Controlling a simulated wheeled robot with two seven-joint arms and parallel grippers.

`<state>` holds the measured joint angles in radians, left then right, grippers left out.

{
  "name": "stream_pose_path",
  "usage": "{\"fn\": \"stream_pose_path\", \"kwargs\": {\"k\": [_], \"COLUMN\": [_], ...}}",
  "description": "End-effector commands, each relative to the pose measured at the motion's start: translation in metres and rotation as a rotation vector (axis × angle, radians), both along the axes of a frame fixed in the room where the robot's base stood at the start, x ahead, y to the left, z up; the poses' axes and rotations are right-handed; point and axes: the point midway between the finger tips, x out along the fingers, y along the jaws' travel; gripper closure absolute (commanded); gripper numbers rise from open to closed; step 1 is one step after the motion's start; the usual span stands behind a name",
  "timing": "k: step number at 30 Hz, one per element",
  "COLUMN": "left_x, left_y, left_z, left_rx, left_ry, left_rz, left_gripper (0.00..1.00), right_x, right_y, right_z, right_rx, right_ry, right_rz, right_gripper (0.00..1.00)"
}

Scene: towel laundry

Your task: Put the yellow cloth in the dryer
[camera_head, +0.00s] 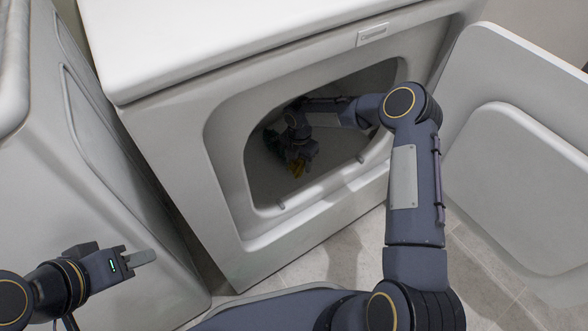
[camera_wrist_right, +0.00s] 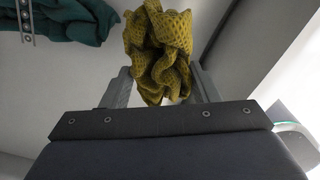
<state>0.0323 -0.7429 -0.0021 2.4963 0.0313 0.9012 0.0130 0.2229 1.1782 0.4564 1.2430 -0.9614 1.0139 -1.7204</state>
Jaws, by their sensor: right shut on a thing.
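The white dryer (camera_head: 232,172) has its opening facing me and its door (camera_head: 520,170) swung open to the right. My right arm reaches through the opening. My right gripper (camera_head: 301,160) is inside the drum, shut on the crumpled yellow cloth (camera_head: 296,171). In the right wrist view the yellow cloth (camera_wrist_right: 160,50) is bunched between the two fingers of the right gripper (camera_wrist_right: 160,92). My left gripper (camera_head: 140,257) is outside, at the lower left, with no cloth at it. Its fingers overlap from this side, so its opening cannot be judged.
A dark teal cloth (camera_wrist_right: 65,22) lies in the drum, and it shows dimly in the head view (camera_head: 271,139) left of my right gripper. Another white appliance (camera_head: 120,190) stands at the left. The opening's rim surrounds my right arm. Tiled floor (camera_head: 480,275) shows below the door.

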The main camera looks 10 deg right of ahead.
Motion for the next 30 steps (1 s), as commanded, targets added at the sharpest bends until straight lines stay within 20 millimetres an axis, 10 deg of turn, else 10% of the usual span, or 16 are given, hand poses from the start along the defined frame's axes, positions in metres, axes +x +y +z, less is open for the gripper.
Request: {"fn": "stream_pose_path", "kwargs": {"k": [13,26,27,30], "left_x": [0.0,0.0,0.0,0.0], "left_y": [0.0,0.0,0.0,0.0], "left_z": [-0.03,-0.033,-0.033,-0.032], "left_rx": [0.0,0.0,0.0,0.0], "left_ry": [0.0,0.0,0.0,0.0], "left_rz": [0.0,0.0,0.0,0.0], "left_gripper": [0.64,0.64,0.64,0.64], "right_x": [0.0,0.0,0.0,0.0], "right_y": [0.0,0.0,0.0,0.0], "right_z": [-0.066,-0.073,-0.073,-0.072], "right_rx": [0.001,0.0,0.001,0.001], "right_ry": [0.001,-0.001,-0.002,-0.002], "right_rz": [-0.003,-0.002,-0.002,-0.002], "right_gripper": [0.72,0.72,0.44,0.31]}}
